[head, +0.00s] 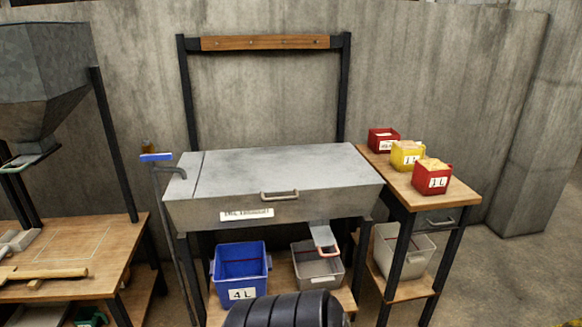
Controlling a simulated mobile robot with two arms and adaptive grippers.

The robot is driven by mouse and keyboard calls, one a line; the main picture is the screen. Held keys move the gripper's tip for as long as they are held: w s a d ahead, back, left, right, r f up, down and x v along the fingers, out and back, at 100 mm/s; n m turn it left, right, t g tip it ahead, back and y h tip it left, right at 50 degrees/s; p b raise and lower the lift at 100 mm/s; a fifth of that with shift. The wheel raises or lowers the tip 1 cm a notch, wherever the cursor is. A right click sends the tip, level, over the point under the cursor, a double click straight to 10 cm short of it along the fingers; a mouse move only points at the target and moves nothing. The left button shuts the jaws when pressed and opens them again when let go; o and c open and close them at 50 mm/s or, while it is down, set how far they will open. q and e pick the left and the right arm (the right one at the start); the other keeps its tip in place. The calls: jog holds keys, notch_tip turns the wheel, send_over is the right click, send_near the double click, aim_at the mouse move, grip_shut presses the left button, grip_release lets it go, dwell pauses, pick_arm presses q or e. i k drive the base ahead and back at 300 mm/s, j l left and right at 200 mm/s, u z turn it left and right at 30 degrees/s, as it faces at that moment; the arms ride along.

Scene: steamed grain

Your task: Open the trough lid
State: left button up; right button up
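The grey metal trough (340,206) stands in the middle on dark legs. Its flat lid (285,168) lies shut over the top, with a seam near its left end. A light bar handle (279,195) sits at the middle of the front edge, above a white label (246,214). Neither of my grippers shows in the head view, and nothing touches the handle.
A blue tap (156,157) stands at the trough's left. A blue 4 L bin (240,272) and a grey bin (317,265) sit on the shelf below. Red and yellow containers (407,155) stand on the right side table (400,186). A wooden bench (75,255) and metal hopper (45,75) are left.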

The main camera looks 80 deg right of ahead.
aim_at(262, 171)
jog(key=z, duration=2.4)
